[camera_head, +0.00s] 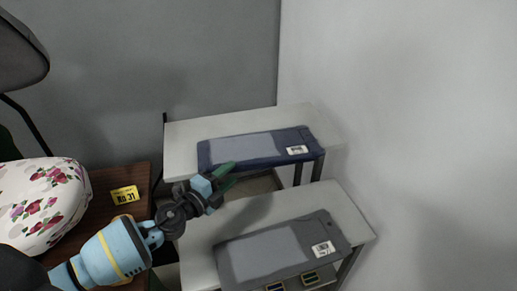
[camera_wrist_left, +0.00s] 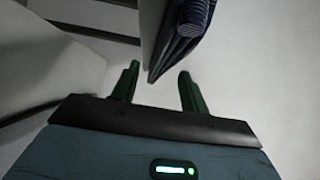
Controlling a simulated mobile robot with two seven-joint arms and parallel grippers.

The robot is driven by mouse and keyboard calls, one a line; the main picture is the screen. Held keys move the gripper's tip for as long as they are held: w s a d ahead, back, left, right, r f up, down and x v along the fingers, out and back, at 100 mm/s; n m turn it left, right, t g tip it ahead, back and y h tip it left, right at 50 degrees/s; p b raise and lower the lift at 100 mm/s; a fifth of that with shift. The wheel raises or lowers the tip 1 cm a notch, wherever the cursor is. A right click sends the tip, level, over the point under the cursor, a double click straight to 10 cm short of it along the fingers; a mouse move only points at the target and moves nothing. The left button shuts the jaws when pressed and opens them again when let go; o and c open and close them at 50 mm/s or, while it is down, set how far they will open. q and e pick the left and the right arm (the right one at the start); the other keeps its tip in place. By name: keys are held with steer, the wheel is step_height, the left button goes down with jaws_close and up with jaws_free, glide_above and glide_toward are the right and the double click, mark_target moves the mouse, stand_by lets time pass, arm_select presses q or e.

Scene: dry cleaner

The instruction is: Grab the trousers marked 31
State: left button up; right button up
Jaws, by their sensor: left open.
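A dark blue folded garment (camera_head: 250,147) with a grey panel and a white label lies on the farther white table. A grey folded garment (camera_head: 275,252) with a white label lies on the nearer white table. I cannot read a number on either label. A yellow tag reading NO.31 (camera_head: 125,195) lies on the brown surface at left. My left gripper (camera_head: 227,176) is open and empty, close to the front-left edge of the blue garment. In the left wrist view, the blue garment's edge (camera_wrist_left: 188,30) is just ahead of the open fingers (camera_wrist_left: 158,88). My right gripper is not in view.
The farther white table (camera_head: 185,140) and nearer white table (camera_head: 345,205) stand by the right wall, with a gap between them. A floral cushion-like thing (camera_head: 40,205) sits on the brown table (camera_head: 105,230) at left. Small striped items (camera_head: 310,278) show below the grey garment.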

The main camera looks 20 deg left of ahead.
arm_select(q)
steer(key=shift+w+d, duration=0.2)
steer(key=shift+w, duration=0.4)
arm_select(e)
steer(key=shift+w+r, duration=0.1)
arm_select(q)
steer(key=shift+c, duration=0.4)
steer(key=c, duration=0.7)
jaws_close()
steer(key=shift+r, duration=0.1)
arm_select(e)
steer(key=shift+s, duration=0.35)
